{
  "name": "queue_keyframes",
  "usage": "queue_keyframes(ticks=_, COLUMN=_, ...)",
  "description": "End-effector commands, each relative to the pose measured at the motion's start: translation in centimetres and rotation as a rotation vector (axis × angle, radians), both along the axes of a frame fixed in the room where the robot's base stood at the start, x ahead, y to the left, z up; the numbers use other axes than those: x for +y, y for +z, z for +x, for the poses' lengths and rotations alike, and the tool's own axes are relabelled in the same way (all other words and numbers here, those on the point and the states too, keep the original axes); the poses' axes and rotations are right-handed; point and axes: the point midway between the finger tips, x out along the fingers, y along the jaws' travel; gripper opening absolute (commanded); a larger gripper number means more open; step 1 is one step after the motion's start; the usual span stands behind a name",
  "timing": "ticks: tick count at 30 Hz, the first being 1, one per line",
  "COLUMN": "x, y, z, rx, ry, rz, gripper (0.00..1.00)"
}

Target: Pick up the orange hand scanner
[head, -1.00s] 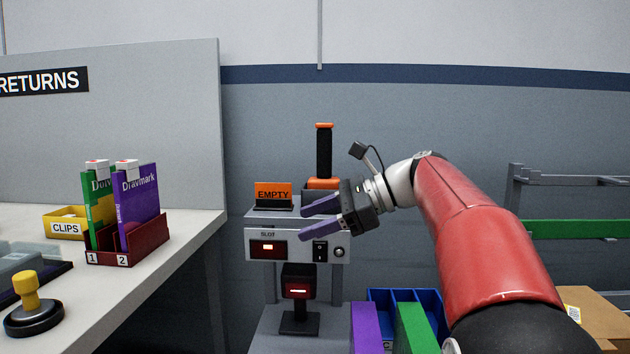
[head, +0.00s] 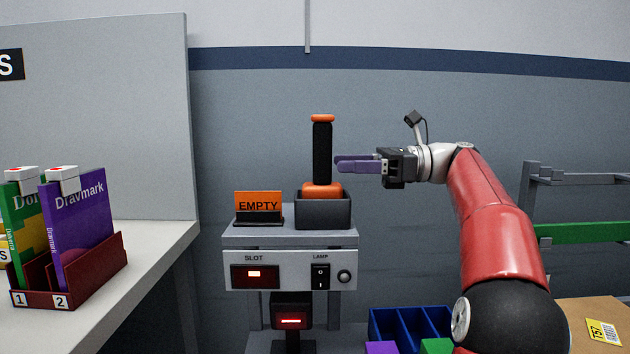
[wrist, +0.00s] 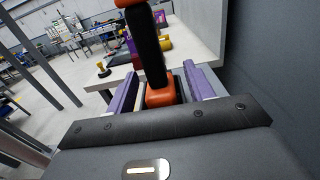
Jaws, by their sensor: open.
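The orange hand scanner (head: 322,153) stands upright in a dark grey holder (head: 322,213) on top of a grey machine. It has a black grip with orange at its top and base. My gripper (head: 338,165) is level with the grip, reaching in from the right with its purple fingers. In the wrist view the scanner (wrist: 150,50) rises ahead between the two open fingers (wrist: 164,92), its orange base showing between them. The fingers are apart, and I see no sign that they grip it. In the head view the fingertips overlap the grip's right edge.
An orange EMPTY sign (head: 258,204) stands left of the holder. The machine's front (head: 290,272) carries a lit slot and a lamp switch. A counter (head: 150,258) with books in a red rack (head: 100,270) is at left. Blue bins (head: 410,325) sit below right.

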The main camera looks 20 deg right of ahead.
Motion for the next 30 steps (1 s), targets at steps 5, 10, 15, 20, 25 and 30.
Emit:
queue_keyframes(ticks=5, x=1.9, y=-0.1, z=0.6, rx=0.0, ry=0.002, rz=-0.002, gripper=0.53)
queue_keyframes(ticks=10, x=3.5, y=-0.4, z=0.9, rx=0.0, ry=0.001, rz=-0.003, gripper=0.53)
queue_keyframes(ticks=15, x=6.1, y=-0.6, z=1.6, rx=0.0, ry=0.003, rz=-0.002, gripper=0.53)
queue_keyframes(ticks=20, x=7.0, y=-0.6, z=2.1, rx=0.001, ry=0.0, rz=-0.002, gripper=0.53)
queue_keyframes(ticks=25, x=7.0, y=-0.5, z=2.1, rx=0.0, ry=0.0, rz=-0.002, gripper=0.5)
queue_keyframes(ticks=30, x=7.0, y=-0.5, z=2.1, rx=0.0, ry=0.0, rz=-0.002, gripper=0.28)
